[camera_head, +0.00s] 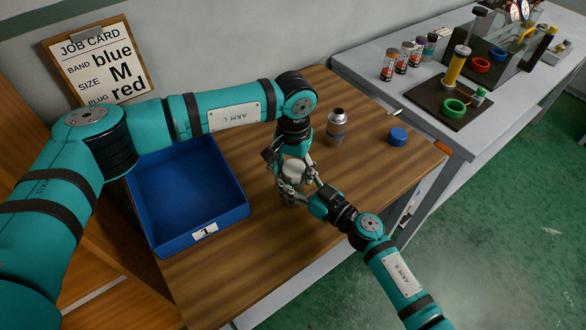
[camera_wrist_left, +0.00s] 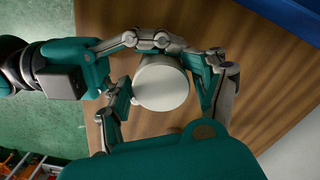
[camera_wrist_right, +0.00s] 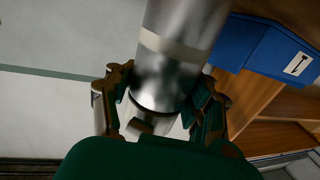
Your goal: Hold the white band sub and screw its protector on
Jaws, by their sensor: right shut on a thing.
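The white band sub (camera_wrist_right: 180,45) is a silver cylinder with a pale band in the right wrist view. My right gripper (camera_wrist_right: 160,100) is shut on it near a dark ring. A round white cap (camera_wrist_left: 161,84), which looks like the protector, sits at the sub's upper end. The cap shows in the head view too (camera_head: 293,169). How far it is threaded cannot be seen. My left gripper (camera_wrist_left: 166,75) points down over the cap with its fingers on both sides. A small gap shows at one finger, so it looks open. The arms partly hide the sub in the head view.
A silver sub with a grey band (camera_head: 336,129) stands on the wooden table (camera_head: 230,285) behind the grippers. A blue cap (camera_head: 397,136) lies to its right. A blue bin (camera_head: 240,212) is on the left. A grey bench (camera_head: 365,75) with vises is behind.

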